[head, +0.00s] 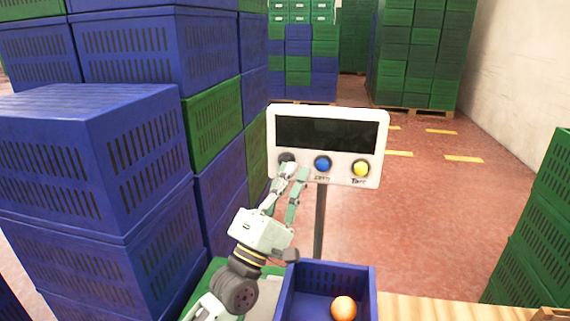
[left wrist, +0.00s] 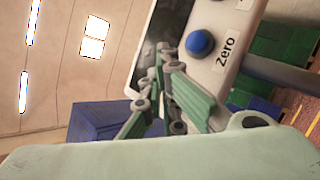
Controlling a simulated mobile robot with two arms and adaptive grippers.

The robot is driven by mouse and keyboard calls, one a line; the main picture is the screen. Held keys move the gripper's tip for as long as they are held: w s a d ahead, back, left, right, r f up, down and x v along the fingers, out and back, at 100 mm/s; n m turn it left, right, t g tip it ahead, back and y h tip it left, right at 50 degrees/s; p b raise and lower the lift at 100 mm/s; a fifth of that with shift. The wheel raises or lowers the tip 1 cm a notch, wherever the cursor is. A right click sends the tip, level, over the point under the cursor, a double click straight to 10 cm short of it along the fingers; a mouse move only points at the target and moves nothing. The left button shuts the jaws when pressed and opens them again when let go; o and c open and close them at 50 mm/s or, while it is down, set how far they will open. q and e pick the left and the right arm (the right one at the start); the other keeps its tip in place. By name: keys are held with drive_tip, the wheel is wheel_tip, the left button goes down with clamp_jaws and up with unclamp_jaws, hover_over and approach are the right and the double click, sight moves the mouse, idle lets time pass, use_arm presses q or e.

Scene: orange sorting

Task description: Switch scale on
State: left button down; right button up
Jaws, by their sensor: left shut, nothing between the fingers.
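The scale's white display panel (head: 343,162) stands on a grey post, and its screen (head: 328,133) is dark. Along its lower edge are a dark left button (head: 287,158), a blue Zero button (head: 322,163) and a yellow Tare button (head: 360,168). My left gripper (head: 295,171) is shut and empty, its fingertips at the dark left button and partly covering it; whether they touch it I cannot tell. In the left wrist view the fingers (left wrist: 165,58) reach the panel beside the blue Zero button (left wrist: 200,43). My right gripper is not in view.
A blue crate (head: 370,290) holding an orange (head: 343,308) is below the panel. Tall stacks of blue and green crates (head: 90,150) stand close on the left. Green crates (head: 535,230) stand at the right. The red floor (head: 430,220) between is open.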

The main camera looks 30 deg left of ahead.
use_arm(q)
drive_tip(key=shift+w, duration=0.2)
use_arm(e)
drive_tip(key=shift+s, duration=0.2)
use_arm(q)
drive_tip(key=shift+w+a, duration=0.1)
drive_tip(key=shift+w, duration=0.15)
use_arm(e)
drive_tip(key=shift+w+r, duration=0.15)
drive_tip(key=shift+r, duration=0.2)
use_arm(q)
drive_tip(key=shift+w, duration=0.1)
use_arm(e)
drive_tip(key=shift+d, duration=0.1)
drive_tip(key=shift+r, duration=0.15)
use_arm(q)
drive_tip(key=shift+s+d, duration=0.25)
drive_tip(key=shift+s, duration=0.75)
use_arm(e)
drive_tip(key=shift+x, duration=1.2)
